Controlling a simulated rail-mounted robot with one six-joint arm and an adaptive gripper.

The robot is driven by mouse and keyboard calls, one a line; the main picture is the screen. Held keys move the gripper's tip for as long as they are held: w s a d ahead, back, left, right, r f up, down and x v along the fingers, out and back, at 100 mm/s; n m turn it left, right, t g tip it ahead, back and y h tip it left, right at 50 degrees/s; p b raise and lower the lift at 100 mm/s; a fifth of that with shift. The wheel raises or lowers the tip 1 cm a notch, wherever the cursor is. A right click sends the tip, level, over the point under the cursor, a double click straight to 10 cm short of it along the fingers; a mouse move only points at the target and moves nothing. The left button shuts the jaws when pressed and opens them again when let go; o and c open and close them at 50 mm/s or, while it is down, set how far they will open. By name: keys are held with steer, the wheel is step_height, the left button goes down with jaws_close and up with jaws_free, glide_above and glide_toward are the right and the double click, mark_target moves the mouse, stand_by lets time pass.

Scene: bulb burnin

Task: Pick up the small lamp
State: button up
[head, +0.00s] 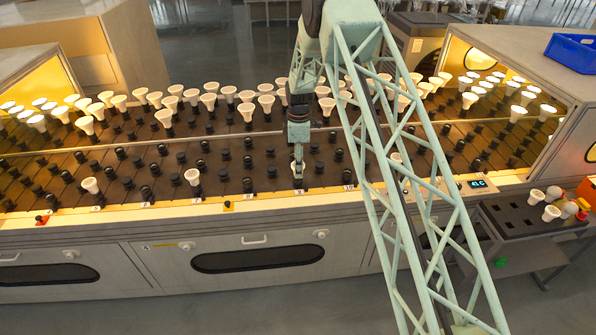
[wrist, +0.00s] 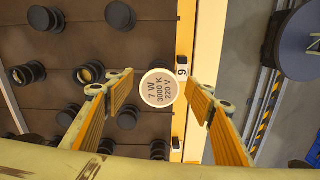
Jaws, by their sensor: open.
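A small white lamp (wrist: 159,87), its round face marked 7 W 3000 K 220 V, stands by the label 9 at the front edge of the dark socket board. In the head view its white top (head: 297,170) shows just under my gripper (head: 298,158). In the wrist view my gripper (wrist: 160,92) is open, one finger on each side of the lamp's face.
Empty black sockets (wrist: 83,73) surround the lamp. Other white lamps stand in the front row (head: 192,177) and in dense rows behind (head: 265,103). A blue bin (head: 573,52) sits on the right housing.

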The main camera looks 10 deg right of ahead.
steer(key=shift+c, duration=0.7)
steer(key=c, duration=0.8)
steer(key=shift+r, duration=0.1)
steer(key=shift+r, duration=1.7)
steer(key=s+d+r, duration=0.1)
steer(key=s+d, duration=0.2)
steer(key=s, duration=1.2)
steer(key=shift+s+r, duration=0.2)
steer(key=shift+s, duration=0.2)
